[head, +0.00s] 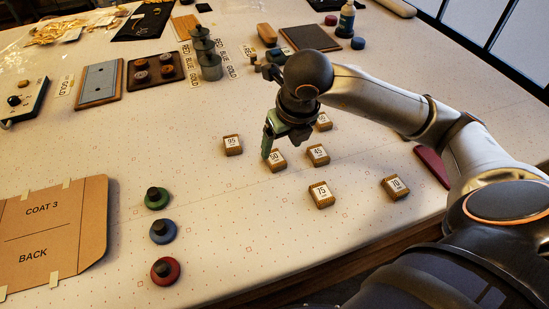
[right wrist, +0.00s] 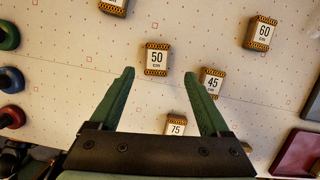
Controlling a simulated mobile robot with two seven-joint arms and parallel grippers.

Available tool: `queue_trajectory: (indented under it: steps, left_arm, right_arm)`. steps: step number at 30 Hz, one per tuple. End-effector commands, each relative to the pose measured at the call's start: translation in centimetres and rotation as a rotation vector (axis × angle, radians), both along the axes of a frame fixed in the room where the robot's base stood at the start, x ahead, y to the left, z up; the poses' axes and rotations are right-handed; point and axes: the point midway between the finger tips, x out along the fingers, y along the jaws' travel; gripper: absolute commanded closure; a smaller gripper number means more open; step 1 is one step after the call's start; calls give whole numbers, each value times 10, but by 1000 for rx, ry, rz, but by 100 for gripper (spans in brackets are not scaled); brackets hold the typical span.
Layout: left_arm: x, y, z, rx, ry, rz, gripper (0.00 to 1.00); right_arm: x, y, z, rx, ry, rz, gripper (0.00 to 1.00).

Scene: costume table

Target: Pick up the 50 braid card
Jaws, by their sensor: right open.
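The 50 braid card (head: 276,161) is a small wooden block with a white label and a dark patterned edge, lying on the white dotted table (head: 215,215). My right gripper (head: 280,146) hangs above the table close to this card, with its green fingers pointing down. In the right wrist view, the 50 card (right wrist: 157,58) lies just beyond the spread fingertips of my right gripper (right wrist: 159,75), roughly centred between them. The gap between the fingers holds nothing. My left gripper is not in view.
Similar cards lie around: 45 (head: 318,155) close to the right, 75 (head: 321,195) in front, 95 (head: 232,145) to the left and 60 (right wrist: 261,32).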

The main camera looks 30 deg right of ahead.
Motion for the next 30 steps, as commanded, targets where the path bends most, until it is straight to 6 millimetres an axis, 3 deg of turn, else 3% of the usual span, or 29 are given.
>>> queue_trajectory:
  steps: [13,22,30]
  left_arm:
    - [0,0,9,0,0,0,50]
    - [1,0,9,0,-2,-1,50]
    - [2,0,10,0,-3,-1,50]
  right_arm:
    - [18,3,-49,-1,3,0,20]
    - [19,3,-53,0,0,1,20]
    - [19,3,-53,0,0,1,50]
